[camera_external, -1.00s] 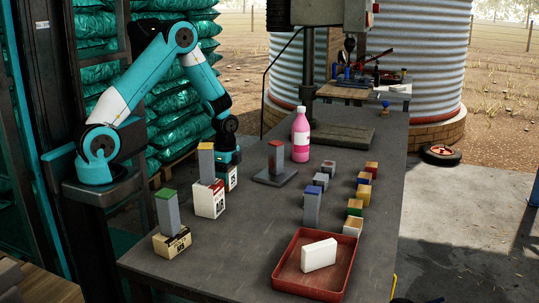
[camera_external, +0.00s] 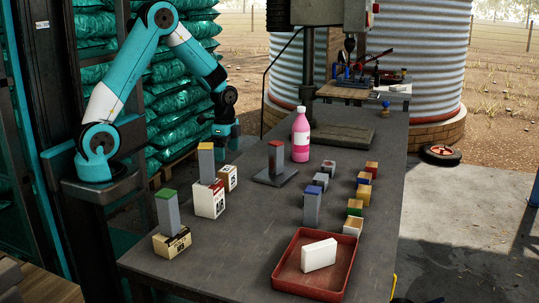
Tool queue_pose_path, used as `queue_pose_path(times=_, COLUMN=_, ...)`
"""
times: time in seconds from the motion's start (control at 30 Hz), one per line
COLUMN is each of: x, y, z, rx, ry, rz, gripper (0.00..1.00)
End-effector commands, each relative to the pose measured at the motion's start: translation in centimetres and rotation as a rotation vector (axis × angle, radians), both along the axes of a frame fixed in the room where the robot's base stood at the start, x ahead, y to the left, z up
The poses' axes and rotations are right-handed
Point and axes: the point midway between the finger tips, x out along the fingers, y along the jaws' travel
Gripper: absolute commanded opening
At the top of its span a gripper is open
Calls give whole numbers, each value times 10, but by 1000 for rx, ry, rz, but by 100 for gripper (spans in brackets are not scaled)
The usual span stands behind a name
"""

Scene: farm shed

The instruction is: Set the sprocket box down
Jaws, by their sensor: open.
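A small white box with a tan top (camera_external: 229,179), which I take to be the sprocket box, stands upright on the grey table (camera_external: 250,240) near its back left edge. Its printed label is too small to read. My gripper (camera_external: 221,151) is open and empty, above and a little left of this box in the picture, apart from it. The undersides of the fingers are hard to make out.
A white-and-red box (camera_external: 208,201) topped by a grey block stands close in front, and a tan box (camera_external: 172,243) further forward. A pink bottle (camera_external: 300,138), several small blocks (camera_external: 364,192) and a red tray (camera_external: 347,274) stand to the right.

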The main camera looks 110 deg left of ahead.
Motion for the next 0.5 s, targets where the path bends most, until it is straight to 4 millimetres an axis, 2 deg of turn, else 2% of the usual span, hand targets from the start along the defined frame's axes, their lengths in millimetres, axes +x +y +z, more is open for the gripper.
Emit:
queue_pose_path(times=0.03, x=0, y=0, z=10, rx=3, ry=-2, rz=0, gripper=93)
queue_pose_path(times=0.2, x=0, y=0, z=27, rx=0, ry=0, rz=0, gripper=93)
queue_pose_path(times=0.5, x=0, y=0, z=31, rx=-1, ry=1, rz=0, gripper=93)
